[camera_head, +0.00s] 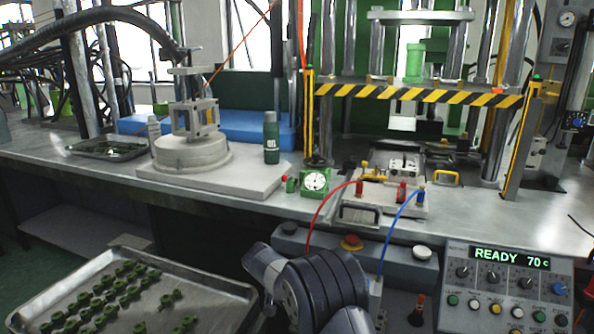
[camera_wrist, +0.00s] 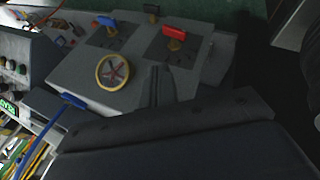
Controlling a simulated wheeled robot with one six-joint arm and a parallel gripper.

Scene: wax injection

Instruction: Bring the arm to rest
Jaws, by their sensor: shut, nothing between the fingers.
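My arm shows at the bottom middle of the head view as dark ribbed links, in front of the workbench (camera_head: 255,215). Its end is hidden or out of that picture. In the wrist view my gripper (camera_wrist: 158,84) shows as two dark fingers, closed together and empty. Behind the fingers is a grey box (camera_wrist: 75,75) with a yellow-rimmed handwheel (camera_wrist: 113,71), a blue lever (camera_wrist: 106,21) and a red lever (camera_wrist: 174,33). The fingertips appear apart from these, though the depth is hard to judge.
A metal tray (camera_head: 195,275) with several green parts is at the lower left. The control panel (camera_head: 512,285) reading "READY 70c" is at the lower right. A press with a striped bar (camera_head: 420,95) stands behind. Red (camera_head: 323,212) and blue (camera_head: 392,235) hoses hang near my arm.

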